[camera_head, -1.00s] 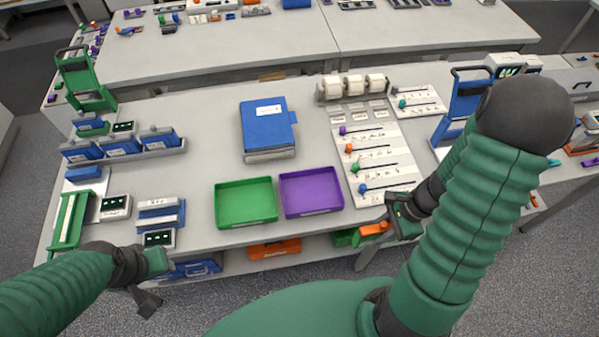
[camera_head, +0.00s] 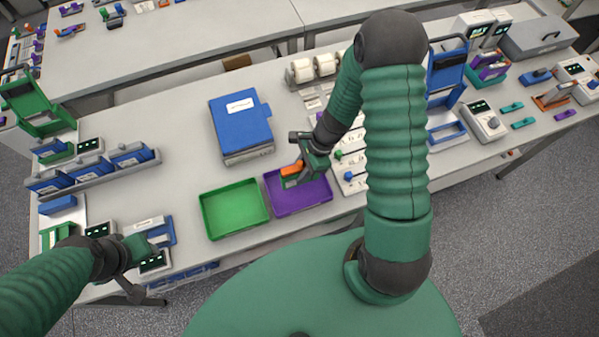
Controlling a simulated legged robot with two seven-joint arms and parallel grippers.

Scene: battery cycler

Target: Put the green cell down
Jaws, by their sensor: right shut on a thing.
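My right gripper (camera_head: 302,166) is over the purple tray (camera_head: 318,201), in the middle of the head view. It is shut on a small orange piece (camera_head: 291,169), held above the tray's left part. The held piece looks orange from here; the gripper hides part of it, and I cannot make out a green cell in the jaws. The green tray (camera_head: 234,232) stands just left of the purple one and looks empty. My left gripper (camera_head: 138,262) hangs at the table's front left edge, near a small blue stand. I cannot tell whether its jaws are open.
A blue box (camera_head: 240,122) stands behind the trays. Blue battery units (camera_head: 128,154) sit in a rack at left. A white slotted panel is partly hidden behind my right arm. A grey-white unit (camera_head: 486,122) stands at right. The tabletop between rack and blue box is clear.

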